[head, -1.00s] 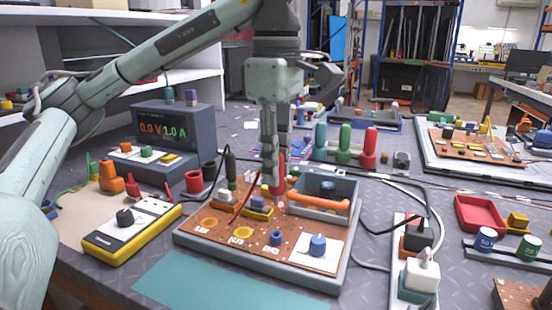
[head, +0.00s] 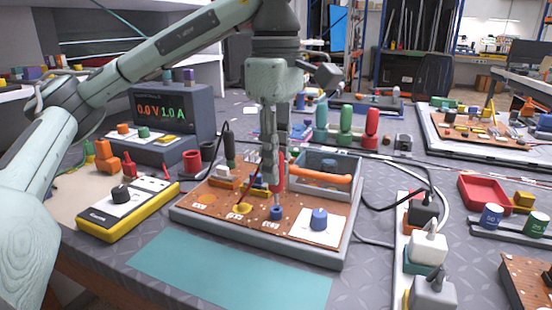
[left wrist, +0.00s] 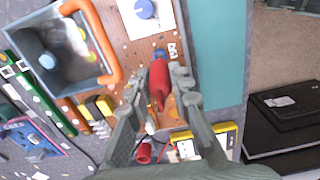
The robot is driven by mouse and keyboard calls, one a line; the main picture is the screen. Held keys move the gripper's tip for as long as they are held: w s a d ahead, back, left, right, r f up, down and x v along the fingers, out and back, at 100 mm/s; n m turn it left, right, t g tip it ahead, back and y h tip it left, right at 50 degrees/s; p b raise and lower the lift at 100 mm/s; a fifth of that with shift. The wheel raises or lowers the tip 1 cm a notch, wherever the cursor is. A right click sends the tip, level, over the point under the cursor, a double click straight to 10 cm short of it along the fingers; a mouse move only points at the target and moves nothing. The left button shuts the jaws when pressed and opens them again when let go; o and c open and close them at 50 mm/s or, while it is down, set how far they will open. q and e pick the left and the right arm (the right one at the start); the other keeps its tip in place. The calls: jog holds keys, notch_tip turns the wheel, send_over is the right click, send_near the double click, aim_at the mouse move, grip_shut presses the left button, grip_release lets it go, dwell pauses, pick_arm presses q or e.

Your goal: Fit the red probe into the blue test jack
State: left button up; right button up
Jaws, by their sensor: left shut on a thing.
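My left gripper (head: 272,178) is shut on the red probe (left wrist: 159,82), which points down between its fingers. The red probe also shows in the head view (head: 279,165), partly covered by the fingers. The blue test jack (head: 277,212) stands on the brown board (head: 222,192), directly below the probe. In the left wrist view the blue jack (left wrist: 160,54) shows at the probe's far end. The tip is at or just above the jack; I cannot tell whether it is inside. My right gripper is not in view.
A blue knob (head: 319,217) on a white plate is right of the jack. A grey bin (head: 336,165) with an orange handle (head: 321,175) stands behind on the board. A yellow meter (head: 126,211) lies left. A teal mat (head: 230,281) in front is clear.

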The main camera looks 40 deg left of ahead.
pick_arm(q)
jog(key=shift+p, duration=0.6)
dwell(1.6)
jog(key=shift+f+b, duration=1.05)
jog(key=shift+f, duration=0.45)
jog(key=o, duration=1)
notch_tip(320, 180, up, 12)
dwell(0.9)
